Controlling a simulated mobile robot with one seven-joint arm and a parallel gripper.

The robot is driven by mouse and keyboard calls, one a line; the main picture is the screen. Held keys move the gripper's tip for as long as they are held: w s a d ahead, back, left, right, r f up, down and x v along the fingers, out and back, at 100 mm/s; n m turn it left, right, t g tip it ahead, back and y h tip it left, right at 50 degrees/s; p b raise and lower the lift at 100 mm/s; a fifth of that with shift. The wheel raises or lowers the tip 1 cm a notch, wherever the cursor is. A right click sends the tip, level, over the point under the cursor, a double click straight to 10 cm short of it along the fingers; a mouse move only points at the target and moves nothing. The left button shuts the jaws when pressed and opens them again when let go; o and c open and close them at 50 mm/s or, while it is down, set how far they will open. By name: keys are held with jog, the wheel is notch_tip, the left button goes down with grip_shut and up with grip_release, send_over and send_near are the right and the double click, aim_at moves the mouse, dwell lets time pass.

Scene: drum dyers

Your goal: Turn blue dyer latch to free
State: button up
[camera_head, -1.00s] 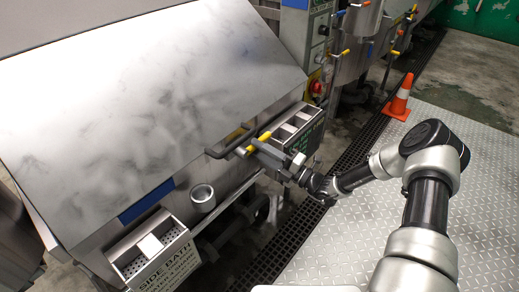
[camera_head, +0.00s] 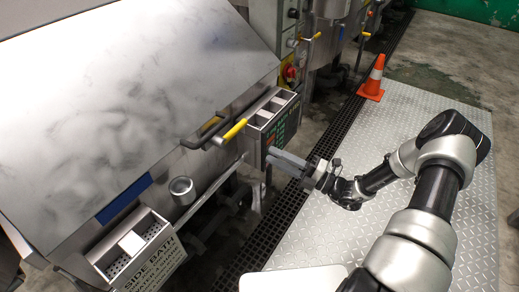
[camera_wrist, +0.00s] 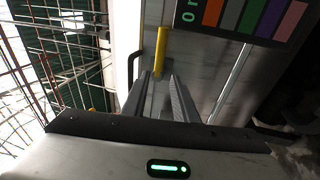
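The blue dyer's large steel lid (camera_head: 120,110) fills the left of the head view, with a blue plate (camera_head: 124,198) near its lower edge. The yellow latch handle (camera_head: 230,132) sticks out at the dyer's front right corner, beside a black bar handle (camera_head: 205,133). My gripper (camera_head: 273,156) is below and right of the latch, apart from it. In the wrist view the yellow latch (camera_wrist: 160,50) stands just past my fingertips (camera_wrist: 159,80). The two fingers are apart with nothing gripped between them.
A perforated side-bath box (camera_head: 125,245) and metal cup (camera_head: 182,190) are at lower left.

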jog(key=shift+v, duration=1.45)
jog(key=s+a+r+n+g+h+p, duration=0.2)
jog(key=s+a+r+n+g+h, duration=0.1)
jog(key=s+r+n+g, duration=0.65)
jog(key=s+a+r+n+g+h+p, duration=0.2)
jog(key=s+r+n+g+h, duration=0.3)
jog(key=n, duration=0.7)
jog(key=s+d+r+n+t+h+p, duration=0.1)
jog(key=s+d+r+n+t+h, duration=0.2)
jog(key=r+n, duration=0.7)
jog(key=s+d+r+n+t+h+p, duration=0.2)
jog(key=s+r+n+t+h, duration=0.4)
jog(key=r+n, duration=0.4)
jog(key=shift+d+r+n+t, duration=0.35)
jog(key=shift+d+r, duration=0.15)
jog(key=shift+r, duration=0.25)
jog(key=shift+s, duration=0.1)
